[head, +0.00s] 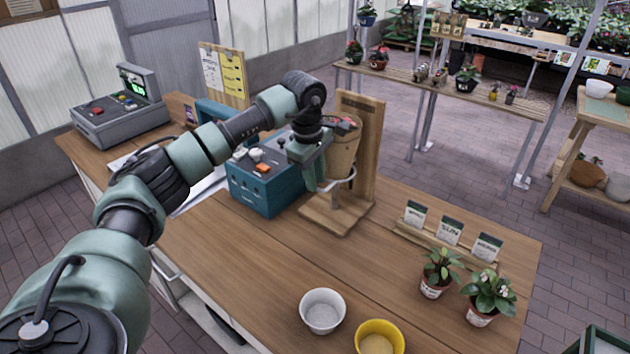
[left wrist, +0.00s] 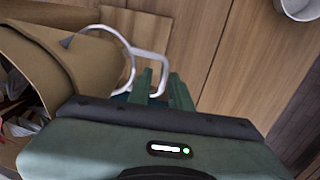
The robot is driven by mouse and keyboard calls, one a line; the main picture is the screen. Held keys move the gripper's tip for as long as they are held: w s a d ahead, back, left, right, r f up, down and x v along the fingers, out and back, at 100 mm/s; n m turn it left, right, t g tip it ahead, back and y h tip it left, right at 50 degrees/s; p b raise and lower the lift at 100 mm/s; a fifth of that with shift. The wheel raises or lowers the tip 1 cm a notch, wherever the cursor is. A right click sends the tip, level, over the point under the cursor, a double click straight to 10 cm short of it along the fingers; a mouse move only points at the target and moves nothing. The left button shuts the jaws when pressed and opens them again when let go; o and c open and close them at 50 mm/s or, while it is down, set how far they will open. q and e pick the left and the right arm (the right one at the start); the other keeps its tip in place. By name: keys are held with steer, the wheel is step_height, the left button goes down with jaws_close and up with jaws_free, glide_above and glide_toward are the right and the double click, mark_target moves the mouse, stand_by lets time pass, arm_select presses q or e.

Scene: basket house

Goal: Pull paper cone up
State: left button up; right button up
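A brown paper cone (head: 344,152) stands in a metal ring holder (head: 347,181) on a wooden stand (head: 372,140), with dark and red contents at its top. In the left wrist view the cone (left wrist: 65,62) fills the upper left, with the pale ring (left wrist: 163,62) around it. My left gripper (head: 320,184) is beside the cone on its left, pointing down. In the wrist view its two fingers (left wrist: 162,88) are apart beside the ring, with no cone paper visible between them. Whether they touch the ring is unclear. My right gripper is not in view.
A blue box device (head: 262,190) stands close left of the stand. A grey register (head: 120,110) is at the far left. White (head: 322,311) and yellow (head: 380,338) pots, two potted plants (head: 437,272) and seed packets (head: 450,231) stand right and front. The tabletop between is clear.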

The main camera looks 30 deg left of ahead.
arm_select(q)
steer(key=shift+o, duration=0.3)
steer(key=shift+s, duration=0.15)
steer(key=shift+r, duration=0.15)
step_height(320, 180, up, 7)
steer(key=s+b, duration=0.1)
steer(key=b, duration=0.1)
steer(key=shift+s+r, duration=0.15)
steer(key=shift+r, duration=0.05)
